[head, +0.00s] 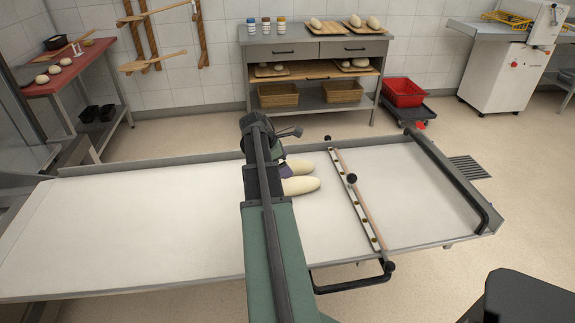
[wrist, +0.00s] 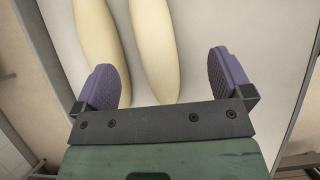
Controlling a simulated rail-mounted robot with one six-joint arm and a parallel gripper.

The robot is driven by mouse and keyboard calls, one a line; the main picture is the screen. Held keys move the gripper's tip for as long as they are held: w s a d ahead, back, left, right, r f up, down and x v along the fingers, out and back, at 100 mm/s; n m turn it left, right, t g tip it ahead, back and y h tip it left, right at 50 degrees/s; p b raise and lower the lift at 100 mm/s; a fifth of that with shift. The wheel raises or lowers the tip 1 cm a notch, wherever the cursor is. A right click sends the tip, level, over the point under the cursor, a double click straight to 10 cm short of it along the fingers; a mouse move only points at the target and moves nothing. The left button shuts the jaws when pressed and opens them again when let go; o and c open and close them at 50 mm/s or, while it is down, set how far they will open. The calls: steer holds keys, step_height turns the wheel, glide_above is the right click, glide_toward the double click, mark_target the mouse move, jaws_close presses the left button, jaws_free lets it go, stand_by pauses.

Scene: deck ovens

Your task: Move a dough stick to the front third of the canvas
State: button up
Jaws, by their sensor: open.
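Two pale dough sticks lie side by side on the white canvas (head: 130,220) in the head view, a far one (head: 299,167) and a near one (head: 301,186). Their left ends are hidden by my arm and gripper (head: 285,173). In the wrist view my gripper (wrist: 161,66) is open, with purple pads apart. One dough stick (wrist: 154,45) shows between the pads, with clear space to the right pad. The other stick (wrist: 95,35) runs down behind the left pad. I cannot tell the height of the pads above the dough.
A bar with a row of brass-coloured studs (head: 357,205) crosses the canvas right of the dough. A dark handle rail (head: 455,178) edges the right end. The canvas left of my arm is bare. A shelved table (head: 315,47) with loaves stands behind.

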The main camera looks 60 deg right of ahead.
mark_target(285, 182)
steer(key=shift+w+a+f+t+y+b, duration=0.1)
steer(key=shift+w+a+f+t+b, duration=0.1)
steer(key=shift+w+f+t, duration=0.15)
steer(key=shift+w+a+f+t+y+b, duration=0.15)
steer(key=shift+w+f, duration=0.1)
steer(key=shift+w, duration=0.25)
steer(key=shift+w+a+f+t+y+b, duration=0.1)
steer(key=shift+w+a+f+t, duration=0.1)
steer(key=shift+w+f, duration=0.15)
steer(key=b+x, duration=0.5)
steer(key=shift+f, duration=0.35)
steer(key=shift+d+f+n, duration=0.1)
steer(key=shift+d+n, duration=0.05)
steer(key=shift+n, duration=0.15)
steer(key=shift+s, duration=0.1)
steer(key=b+x, duration=0.5)
steer(key=shift+d, duration=0.15)
steer(key=c, duration=1.3)
steer(key=shift+r, duration=0.25)
